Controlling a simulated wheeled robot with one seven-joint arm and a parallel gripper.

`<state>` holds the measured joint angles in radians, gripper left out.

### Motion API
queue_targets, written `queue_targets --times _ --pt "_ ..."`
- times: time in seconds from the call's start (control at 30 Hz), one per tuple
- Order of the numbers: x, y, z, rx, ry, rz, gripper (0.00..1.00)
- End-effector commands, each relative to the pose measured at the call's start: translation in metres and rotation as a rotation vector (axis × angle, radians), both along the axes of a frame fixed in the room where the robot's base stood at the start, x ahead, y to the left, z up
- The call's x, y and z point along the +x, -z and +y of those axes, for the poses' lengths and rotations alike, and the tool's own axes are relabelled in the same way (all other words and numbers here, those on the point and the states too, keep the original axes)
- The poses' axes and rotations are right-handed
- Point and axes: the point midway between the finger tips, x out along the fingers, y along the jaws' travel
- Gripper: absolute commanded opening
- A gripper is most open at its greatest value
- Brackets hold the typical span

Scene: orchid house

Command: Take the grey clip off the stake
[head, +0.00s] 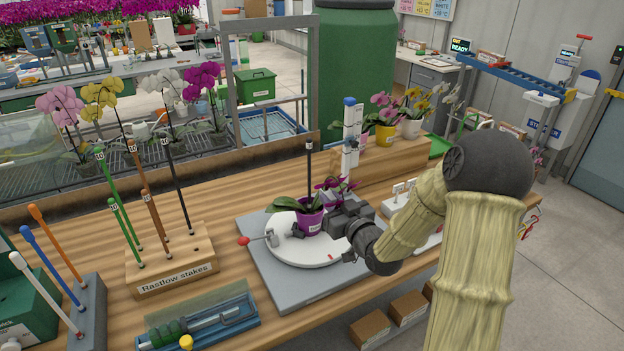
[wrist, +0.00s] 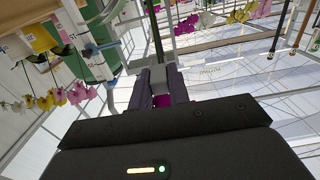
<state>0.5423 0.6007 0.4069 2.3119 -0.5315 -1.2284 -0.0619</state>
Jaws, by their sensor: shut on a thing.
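The purple pot (head: 309,222) stands on the white turntable (head: 290,252), with dark green leaves and magenta flowers. A dark stake (head: 309,160) rises upright from it; it also shows in the wrist view (wrist: 156,38). My gripper (head: 329,213) reaches in from the right at flower height, close beside the stake. In the wrist view, my gripper (wrist: 159,84) is shut on a small grey piece, the grey clip (wrist: 158,77), by the stake's line. Magenta shows below it between the fingers. The clip is hidden in the head view, and I cannot tell whether it still touches the stake.
A wooden block of Rastlow stakes (head: 172,270) stands left of the turntable. A blue tray (head: 200,318) lies in front of it. A white post (head: 350,140) and potted orchids (head: 412,118) stand behind. A red-knobbed part (head: 244,241) sits at the turntable's left edge.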

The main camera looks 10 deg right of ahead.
Motion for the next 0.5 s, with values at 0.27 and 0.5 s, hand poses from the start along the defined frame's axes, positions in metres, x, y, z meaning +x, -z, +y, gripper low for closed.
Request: queue_targets --times 0.27,0.5 --pt "-0.006 0.0 -0.002 -0.001 0.001 0.0 0.0" --pt "-0.012 0.0 -0.004 0.0 0.001 0.001 0.0"
